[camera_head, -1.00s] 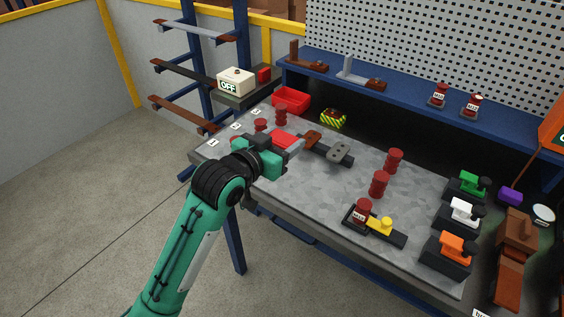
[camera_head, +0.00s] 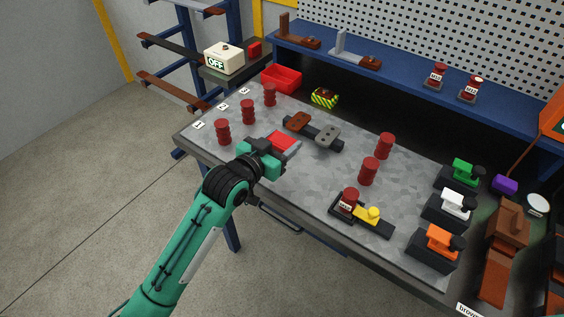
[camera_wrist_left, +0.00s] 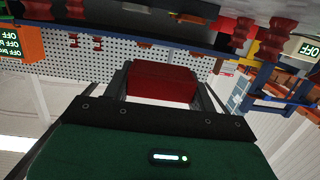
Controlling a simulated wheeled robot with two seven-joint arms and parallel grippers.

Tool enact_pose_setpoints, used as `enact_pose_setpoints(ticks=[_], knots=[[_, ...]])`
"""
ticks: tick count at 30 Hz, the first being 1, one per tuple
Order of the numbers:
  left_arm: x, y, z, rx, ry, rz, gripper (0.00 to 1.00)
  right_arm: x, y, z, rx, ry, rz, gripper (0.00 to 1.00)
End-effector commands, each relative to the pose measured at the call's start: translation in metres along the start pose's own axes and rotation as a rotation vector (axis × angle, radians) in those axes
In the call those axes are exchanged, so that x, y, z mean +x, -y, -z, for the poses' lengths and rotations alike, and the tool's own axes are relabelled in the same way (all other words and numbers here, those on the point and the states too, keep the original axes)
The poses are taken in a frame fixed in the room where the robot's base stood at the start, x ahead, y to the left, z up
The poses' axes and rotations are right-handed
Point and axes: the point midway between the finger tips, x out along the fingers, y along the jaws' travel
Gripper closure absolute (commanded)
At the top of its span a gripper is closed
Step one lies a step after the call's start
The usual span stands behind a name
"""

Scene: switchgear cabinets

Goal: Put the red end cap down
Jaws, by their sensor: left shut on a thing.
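My left gripper (camera_head: 283,149) is shut on the red end cap (camera_head: 285,141), a flat bright red block. It holds the cap over the left front part of the grey workbench (camera_head: 300,180). In the left wrist view the end cap (camera_wrist_left: 162,84) sits between the two fingers and looks dark red. I cannot tell whether the cap touches the bench top. My right gripper is not in view.
Several red ribbed insulators (camera_head: 247,111) stand by number cards at the bench's left end. A black bar with clamp plates (camera_head: 314,132) lies just beyond the cap. A red bin (camera_head: 281,78) and a striped block (camera_head: 324,97) stand behind. Bare bench lies right of the gripper.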

Motion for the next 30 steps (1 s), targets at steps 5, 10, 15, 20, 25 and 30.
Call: enact_pose_setpoints(ticks=[5,10,15,20,25,30], knots=[[0.005,0.000,-0.034,-0.001,0.002,-0.001,0.68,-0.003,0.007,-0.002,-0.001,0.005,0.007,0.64],[0.007,0.000,-0.047,-0.001,0.001,-0.001,0.68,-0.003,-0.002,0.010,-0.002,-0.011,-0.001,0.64],[0.011,0.000,-0.073,0.000,0.003,0.000,0.68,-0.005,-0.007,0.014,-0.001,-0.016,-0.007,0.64],[0.013,0.000,-0.085,0.000,0.000,0.000,0.68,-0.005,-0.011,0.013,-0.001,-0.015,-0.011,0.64],[0.013,0.000,-0.085,0.000,-0.001,0.000,0.68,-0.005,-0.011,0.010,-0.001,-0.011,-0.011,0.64],[0.013,0.000,-0.088,0.000,-0.001,0.000,0.68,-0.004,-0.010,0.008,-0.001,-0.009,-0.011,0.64]])
